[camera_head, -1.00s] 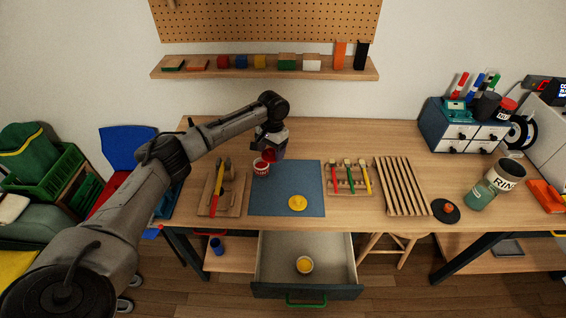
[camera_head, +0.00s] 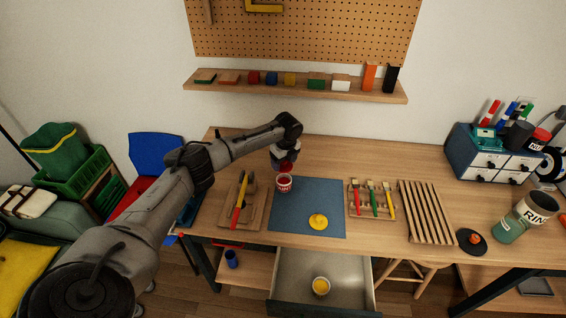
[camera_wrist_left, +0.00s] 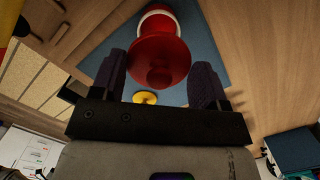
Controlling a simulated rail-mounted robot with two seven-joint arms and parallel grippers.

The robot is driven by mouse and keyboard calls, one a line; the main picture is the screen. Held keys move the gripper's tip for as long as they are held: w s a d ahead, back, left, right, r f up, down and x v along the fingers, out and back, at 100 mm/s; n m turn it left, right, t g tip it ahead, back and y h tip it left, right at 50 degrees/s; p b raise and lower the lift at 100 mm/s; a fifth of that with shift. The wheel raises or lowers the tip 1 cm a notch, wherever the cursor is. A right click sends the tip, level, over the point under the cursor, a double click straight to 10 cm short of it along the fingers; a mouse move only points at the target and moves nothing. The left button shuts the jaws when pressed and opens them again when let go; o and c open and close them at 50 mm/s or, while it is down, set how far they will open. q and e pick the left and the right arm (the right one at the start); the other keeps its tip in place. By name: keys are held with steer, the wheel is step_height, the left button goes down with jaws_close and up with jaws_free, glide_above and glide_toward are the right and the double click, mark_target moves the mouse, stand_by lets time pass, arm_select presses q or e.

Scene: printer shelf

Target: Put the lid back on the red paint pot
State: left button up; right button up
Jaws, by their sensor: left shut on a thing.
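The red paint pot (camera_head: 284,187) with a white label stands at the upper left corner of the blue mat (camera_head: 330,205). My left gripper (camera_head: 286,163) is just above the pot, shut on the red lid (camera_head: 286,169). In the left wrist view the lid (camera_wrist_left: 157,47) sits between the two fingers (camera_wrist_left: 158,84), and a pale rim of the pot (camera_wrist_left: 158,9) shows beyond it. The lid hides most of the pot there, and I cannot tell whether they touch. My right gripper is not in view.
A yellow lid (camera_head: 318,221) lies on the mat, with a yellow pot (camera_head: 321,286) in the open drawer (camera_head: 290,290) below. A tool rack (camera_head: 240,200) stands left, brushes (camera_head: 373,198) and a slatted rack (camera_head: 426,212) right. A shelf (camera_head: 300,86) runs behind.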

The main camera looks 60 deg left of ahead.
mark_target(284, 166)
arm_select(q)
steer(key=m, duration=0.3)
steer(key=shift+f+m+t, duration=0.1)
steer(key=shift+m+t, duration=0.2)
steer(key=shift+m, duration=0.1)
step_height(284, 166, down, 4)
steer(key=b, duration=0.5)
steer(key=shift+f, duration=1.05)
stand_by(1.0)
steer(key=shift+p, duration=0.5)
steer(key=shift+f, duration=0.15)
stand_by(0.9)
